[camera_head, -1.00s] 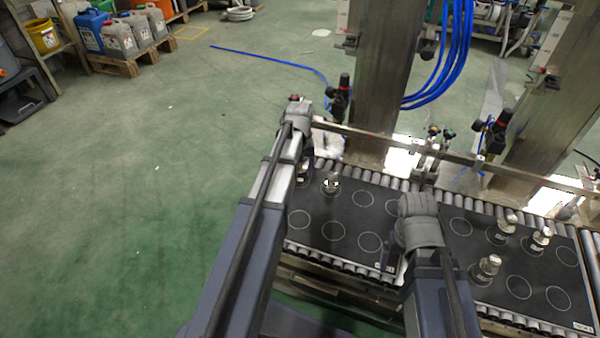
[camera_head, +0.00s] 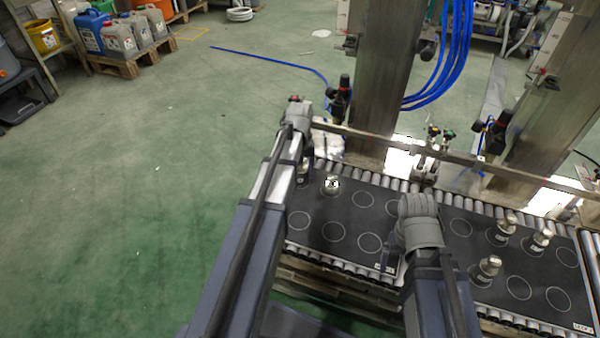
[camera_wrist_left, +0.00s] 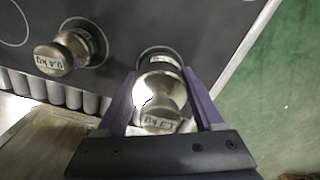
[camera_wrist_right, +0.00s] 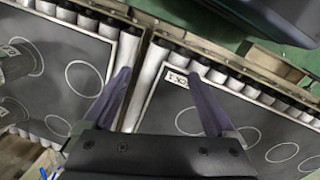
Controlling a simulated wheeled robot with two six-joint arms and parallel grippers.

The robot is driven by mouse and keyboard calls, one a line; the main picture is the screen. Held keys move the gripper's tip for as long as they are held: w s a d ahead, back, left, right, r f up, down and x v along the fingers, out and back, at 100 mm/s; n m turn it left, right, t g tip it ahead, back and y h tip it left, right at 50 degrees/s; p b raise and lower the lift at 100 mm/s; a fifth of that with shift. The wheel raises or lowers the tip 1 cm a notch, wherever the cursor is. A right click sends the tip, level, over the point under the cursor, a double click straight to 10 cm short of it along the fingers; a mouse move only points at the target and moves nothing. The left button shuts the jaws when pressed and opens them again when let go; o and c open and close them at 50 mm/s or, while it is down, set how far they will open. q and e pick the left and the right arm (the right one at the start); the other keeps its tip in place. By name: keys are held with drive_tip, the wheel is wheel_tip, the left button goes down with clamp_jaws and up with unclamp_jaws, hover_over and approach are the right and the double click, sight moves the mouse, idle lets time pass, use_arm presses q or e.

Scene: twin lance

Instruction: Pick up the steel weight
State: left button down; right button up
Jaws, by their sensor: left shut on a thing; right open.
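My left gripper (camera_wrist_left: 160,108) is shut on a steel weight (camera_wrist_left: 160,90), a shiny knobbed cylinder with a label on its top. The weight is over a printed circle near the edge of the black mat; I cannot tell if its base touches. In the head view this weight (camera_head: 303,172) is partly hidden by my left arm. A second steel weight (camera_head: 331,186) stands beside it on the left mat (camera_head: 312,243); it also shows in the left wrist view (camera_wrist_left: 62,54). My right gripper (camera_wrist_right: 162,92) is open and empty above the gap between the two mats.
Several weights (camera_head: 488,268) stand on the right mat (camera_head: 480,290). Both mats lie on a roller conveyor (camera_head: 375,180). Behind it are a rail (camera_head: 370,134) and a thick steel post (camera_head: 388,80). Green floor (camera_head: 150,220) is open at the left.

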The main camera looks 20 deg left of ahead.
use_arm(q)
drive_tip(key=shift+r, duration=0.15)
use_arm(e)
drive_tip(key=shift+r, duration=0.1)
use_arm(q)
wheel_tip(320, 180, up, 10)
drive_tip(key=p, duration=1)
use_arm(e)
wheel_tip(320, 180, up, 10)
drive_tip(key=shift+d, duration=0.1)
drive_tip(key=shift+c, duration=0.3)
